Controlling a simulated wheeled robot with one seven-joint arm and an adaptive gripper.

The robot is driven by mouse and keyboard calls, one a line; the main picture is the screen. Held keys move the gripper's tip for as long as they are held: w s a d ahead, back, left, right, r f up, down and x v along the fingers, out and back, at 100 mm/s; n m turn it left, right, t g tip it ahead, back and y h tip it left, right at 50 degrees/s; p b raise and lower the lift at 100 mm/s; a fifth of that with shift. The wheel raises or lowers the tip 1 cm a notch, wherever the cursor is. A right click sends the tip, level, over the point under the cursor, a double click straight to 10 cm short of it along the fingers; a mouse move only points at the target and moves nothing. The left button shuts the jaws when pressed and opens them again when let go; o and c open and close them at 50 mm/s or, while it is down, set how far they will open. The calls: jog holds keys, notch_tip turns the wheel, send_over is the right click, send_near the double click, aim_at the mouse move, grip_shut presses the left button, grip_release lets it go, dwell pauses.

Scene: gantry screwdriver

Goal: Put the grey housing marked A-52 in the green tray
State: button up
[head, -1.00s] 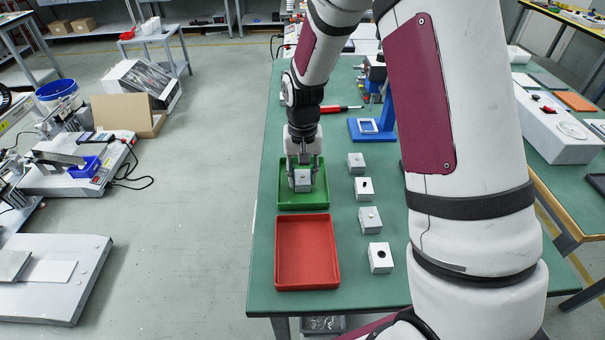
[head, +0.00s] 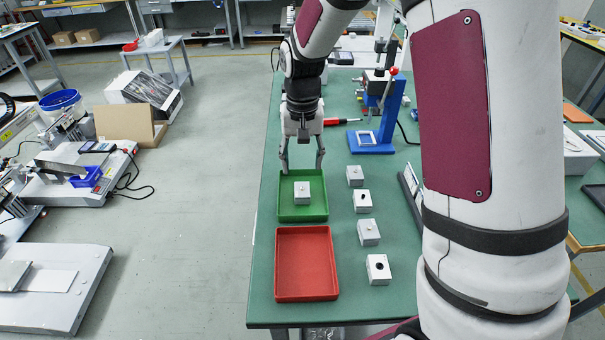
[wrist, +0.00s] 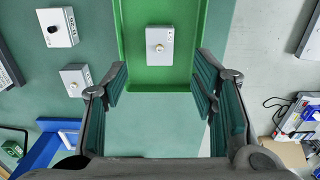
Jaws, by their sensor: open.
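A grey housing (head: 302,193) with a small pale knob on top rests upright inside the green tray (head: 283,208). In the wrist view, the housing (wrist: 159,45) sits on the floor of the green tray (wrist: 126,50), clear of its side walls. Its small marking is too fine to read for certain. My gripper (head: 302,167) is open and empty, above the tray's far end and apart from the housing. The wrist view shows both fingers of my gripper (wrist: 160,95) spread, with nothing between them.
A red tray (head: 307,264) lies nearer than the green one and looks empty. Several grey housings (head: 369,232) stand in a column to the right. A blue stand (head: 372,141) and a red-handled screwdriver (head: 341,121) are farther back. Bare green tabletop (head: 335,190) separates trays and housings.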

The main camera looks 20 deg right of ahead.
jog(key=shift+r, duration=1.55)
jog(key=s+r+n+t, duration=0.1)
jog(key=s+r, duration=0.6)
jog(key=s, duration=0.5)
jog(key=s+r+n+t, duration=0.1)
jog(key=s+r+n, duration=0.1)
jog(key=s+r, duration=0.75)
jog(key=s+f, duration=0.3)
jog(key=s, duration=0.8)
jog(key=shift+s+f+n, duration=0.2)
jog(key=shift+f+n, duration=0.1)
jog(key=shift+f, duration=0.05)
jog(key=shift+a, duration=0.1)
notch_tip(320, 180, up, 12)
jog(key=t+p, duration=0.2)
jog(key=p, duration=0.8)
jog(key=shift+f, duration=0.25)
